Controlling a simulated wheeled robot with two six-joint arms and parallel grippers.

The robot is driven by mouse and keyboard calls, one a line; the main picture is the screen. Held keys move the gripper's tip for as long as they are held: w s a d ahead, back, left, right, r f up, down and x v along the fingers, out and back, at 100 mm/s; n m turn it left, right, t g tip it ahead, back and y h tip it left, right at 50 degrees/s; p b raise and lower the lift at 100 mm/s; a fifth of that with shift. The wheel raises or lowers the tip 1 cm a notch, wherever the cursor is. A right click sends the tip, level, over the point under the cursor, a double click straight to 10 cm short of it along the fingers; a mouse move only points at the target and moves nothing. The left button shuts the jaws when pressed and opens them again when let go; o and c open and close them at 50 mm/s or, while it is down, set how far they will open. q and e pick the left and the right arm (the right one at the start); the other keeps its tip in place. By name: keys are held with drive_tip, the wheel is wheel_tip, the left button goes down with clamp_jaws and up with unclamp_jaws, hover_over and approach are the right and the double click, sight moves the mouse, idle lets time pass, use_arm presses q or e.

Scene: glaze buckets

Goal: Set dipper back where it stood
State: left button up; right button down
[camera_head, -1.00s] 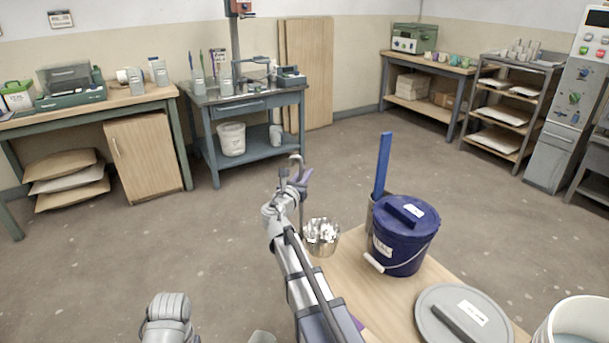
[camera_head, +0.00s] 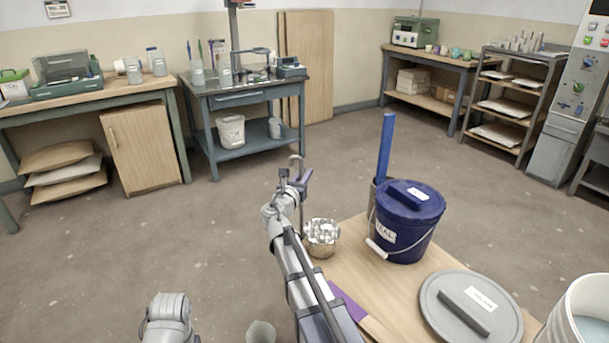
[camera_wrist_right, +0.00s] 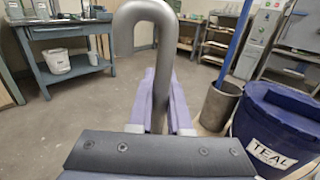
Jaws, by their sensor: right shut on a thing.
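The dipper is a metal ladle with a hooked handle top (camera_head: 297,160) and a shiny round cup (camera_head: 322,238). My right gripper (camera_head: 296,186) is shut on its upright handle below the hook. In the right wrist view the hook (camera_wrist_right: 146,14) rises above the purple fingers (camera_wrist_right: 160,105), and the cup is hidden. In the head view the cup appears at the far left corner of the wooden table (camera_head: 385,290); I cannot tell whether it touches. My left gripper is not in view.
A dark blue lidded TEAL bucket (camera_head: 405,232) stands on the table, with a grey pot (camera_wrist_right: 218,106) holding a blue stick (camera_head: 386,148) beside it. A grey lid (camera_head: 450,318) and a white bucket (camera_head: 560,315) are nearer. Open floor lies left of the table.

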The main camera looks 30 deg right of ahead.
drive_tip(key=shift+f+b, duration=0.5)
unclamp_jaws()
idle(1.0)
idle(0.8)
drive_tip(key=v, duration=1.5)
idle(1.2)
drive_tip(key=shift+r, duration=0.1)
idle(0.4)
